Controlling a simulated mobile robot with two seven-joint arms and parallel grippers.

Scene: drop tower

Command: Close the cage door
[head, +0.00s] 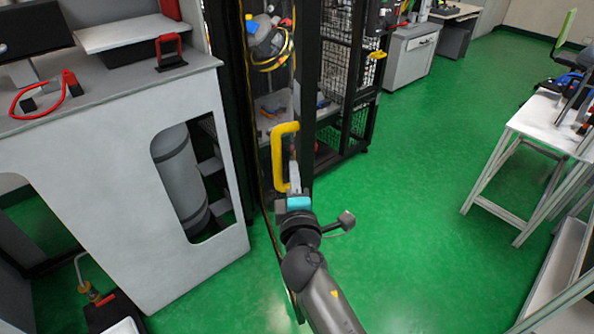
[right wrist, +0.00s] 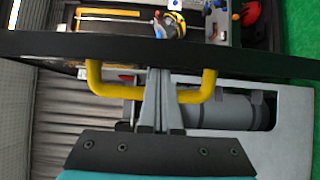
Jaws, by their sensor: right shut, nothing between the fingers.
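The cage door shows as a black upright frame post (head: 309,90) in the head view, with a yellow U-shaped handle (head: 279,158) on its left side. In the right wrist view the door's black frame bar (right wrist: 250,62) crosses the top and the handle (right wrist: 205,95) hangs below it. My right gripper (head: 293,172) is at the handle. Its shut fingers (right wrist: 158,85) reach across the handle's grip bar, between its two legs, with their tips close to the frame bar. Nothing is between the fingers. Whether they touch is unclear. My left gripper is out of view.
A white bench (head: 75,175) with a cylinder in its cutout stands left of the door. Black mesh cage panels (head: 342,60) stand behind it. Green floor (head: 420,170) is clear to the right, up to a white table (head: 535,122).

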